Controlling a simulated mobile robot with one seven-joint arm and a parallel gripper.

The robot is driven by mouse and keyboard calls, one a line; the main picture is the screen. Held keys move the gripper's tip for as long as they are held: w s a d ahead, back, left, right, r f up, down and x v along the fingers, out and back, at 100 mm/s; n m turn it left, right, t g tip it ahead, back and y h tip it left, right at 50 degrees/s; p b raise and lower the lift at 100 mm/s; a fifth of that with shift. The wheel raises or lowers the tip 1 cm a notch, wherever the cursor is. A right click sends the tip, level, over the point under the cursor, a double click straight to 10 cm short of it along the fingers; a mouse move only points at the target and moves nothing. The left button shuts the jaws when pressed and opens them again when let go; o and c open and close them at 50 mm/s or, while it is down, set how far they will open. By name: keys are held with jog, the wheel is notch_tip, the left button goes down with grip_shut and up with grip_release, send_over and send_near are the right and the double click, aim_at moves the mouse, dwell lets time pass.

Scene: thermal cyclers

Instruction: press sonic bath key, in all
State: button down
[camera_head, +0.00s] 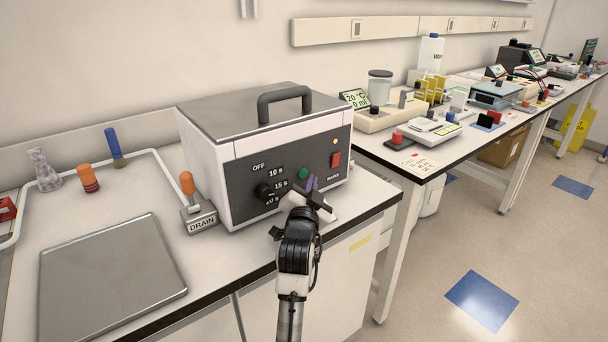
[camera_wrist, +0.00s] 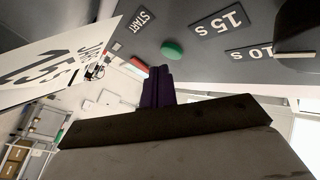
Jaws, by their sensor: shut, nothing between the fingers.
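The sonic bath (camera_head: 207,173) is a white box with a grey lid, a black handle and a dark front panel. Its panel carries a round green key (camera_head: 303,173), a black dial (camera_head: 265,192) and a red switch (camera_head: 336,160). The green key also shows in the wrist view (camera_wrist: 172,50), between the START and 15 s labels. My gripper (camera_head: 311,184) has purple fingers, shut and empty, in front of the panel close to the green key. In the wrist view the fingertips (camera_wrist: 159,73) appear just below the key; I cannot tell whether they touch the panel.
A white card (camera_wrist: 45,62) reading 15 s stands beside the panel. A DRAIN block (camera_head: 202,222) with an orange-topped lever stands left of the bath. A grey plate (camera_head: 110,280) lies on the bench at the front left. Another bench (camera_head: 425,160) with instruments runs to the right.

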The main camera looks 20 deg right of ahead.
dwell(0.7)
jog(key=shift+w+a, duration=0.15)
jog(key=shift+w, duration=0.25)
jog(key=shift+w+a+b, duration=0.15)
jog(key=shift+w+b, duration=0.2)
dwell(0.5)
jog(key=shift+s, duration=0.15)
jog(key=shift+s+d, duration=0.25)
jog(key=shift+s, duration=0.35)
jog(key=s, duration=0.1)
jog(key=s+d, duration=0.1)
jog(key=s, duration=0.1)
jog(key=s+p, duration=0.1)
jog(key=shift+s+d, duration=0.4)
jog(key=shift+f, duration=0.1)
dwell(0.6)
